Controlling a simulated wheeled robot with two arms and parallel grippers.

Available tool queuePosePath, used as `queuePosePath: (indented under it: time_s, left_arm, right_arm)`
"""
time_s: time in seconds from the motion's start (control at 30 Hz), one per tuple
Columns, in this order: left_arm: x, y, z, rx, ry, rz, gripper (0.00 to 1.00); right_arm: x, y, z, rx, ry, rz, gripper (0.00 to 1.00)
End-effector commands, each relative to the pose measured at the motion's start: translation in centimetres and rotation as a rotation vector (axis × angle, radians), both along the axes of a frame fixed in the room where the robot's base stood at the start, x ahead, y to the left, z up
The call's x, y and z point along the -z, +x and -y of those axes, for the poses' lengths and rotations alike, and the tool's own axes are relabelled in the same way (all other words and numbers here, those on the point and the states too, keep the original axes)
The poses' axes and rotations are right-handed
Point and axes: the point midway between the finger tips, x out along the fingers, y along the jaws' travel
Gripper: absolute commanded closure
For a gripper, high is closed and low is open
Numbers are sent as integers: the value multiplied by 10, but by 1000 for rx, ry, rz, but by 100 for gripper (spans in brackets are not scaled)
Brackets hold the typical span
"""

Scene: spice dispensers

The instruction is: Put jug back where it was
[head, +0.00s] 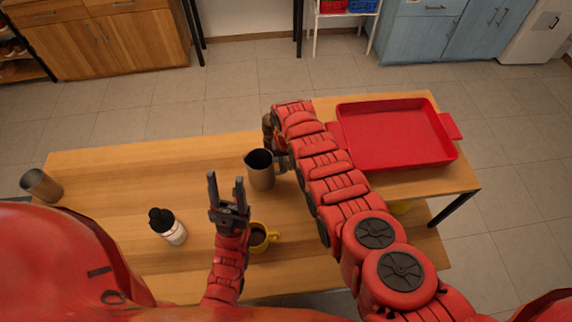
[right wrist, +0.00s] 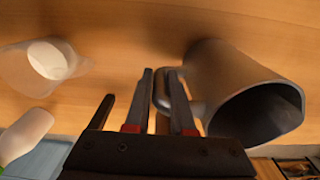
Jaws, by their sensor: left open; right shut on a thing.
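A grey metal jug (head: 262,176) with a dark open top is near the middle of the wooden table in the head view. It also shows large at the right of the right wrist view (right wrist: 228,72), tilted in that picture. My right gripper (right wrist: 163,90) is shut on the jug's handle; in the head view my right arm hides most of this gripper. I cannot tell whether the jug's base touches the table. My left gripper (head: 226,184) is open and empty, its fingers pointing away from me, left of and nearer than the jug.
A yellow mug (head: 258,238) stands just beside my left wrist. A red tray (head: 442,128) lies at the right. The table's left-back is clear.

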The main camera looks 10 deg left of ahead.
Motion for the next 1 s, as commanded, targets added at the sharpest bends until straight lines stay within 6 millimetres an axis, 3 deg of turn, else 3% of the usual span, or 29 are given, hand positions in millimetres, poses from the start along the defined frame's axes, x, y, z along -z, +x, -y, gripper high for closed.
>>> queuePosePath:
  time_s: [0.17,0.2,0.33,0.77,1.0]
  left_arm:
    - [5,0,0,0,0,0,50]
    - [3,0,0,0,0,0,50]
    - [3,0,0,0,0,0,50]
    - [-2,0,0,0,0,0,50]
    - [-13,0,0,0,0,0,50]
  right_arm:
    - [4,0,0,0,2,2,100]
    - [2,0,0,0,0,1,71]
    - [2,0,0,0,0,1,48]
    - [-5,1,0,0,1,2,48]
    - [-28,0,0,0,0,1,48]
